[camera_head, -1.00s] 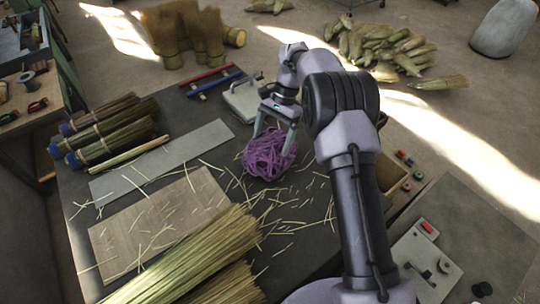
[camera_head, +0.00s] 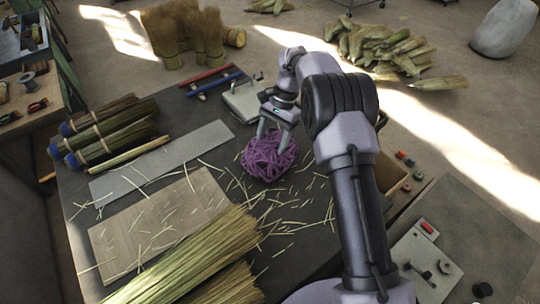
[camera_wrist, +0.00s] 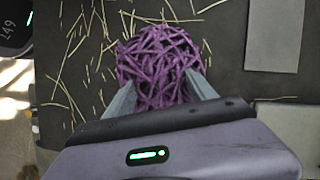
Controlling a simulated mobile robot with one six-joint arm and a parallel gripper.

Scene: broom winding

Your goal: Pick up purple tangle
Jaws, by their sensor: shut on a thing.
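The purple tangle (camera_head: 268,160) is a loose ball of purple strands on the dark worktable (camera_head: 235,190). My gripper (camera_head: 273,140) reaches down from above, with one finger on each side of the tangle. In the wrist view the tangle (camera_wrist: 158,65) sits between the two grey fingertips of my gripper (camera_wrist: 160,90), which press against its sides. The fingers are shut on it. The tangle appears to rest on or very close to the table; I cannot tell any gap beneath it.
Loose straw is scattered around the tangle. A metal plate (camera_head: 150,168), a wooden board (camera_head: 150,225) and a large straw bundle (camera_head: 200,250) lie to its left and front. Tied bundles (camera_head: 105,130) lie at the left edge. A grey box (camera_head: 243,100) stands behind the gripper.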

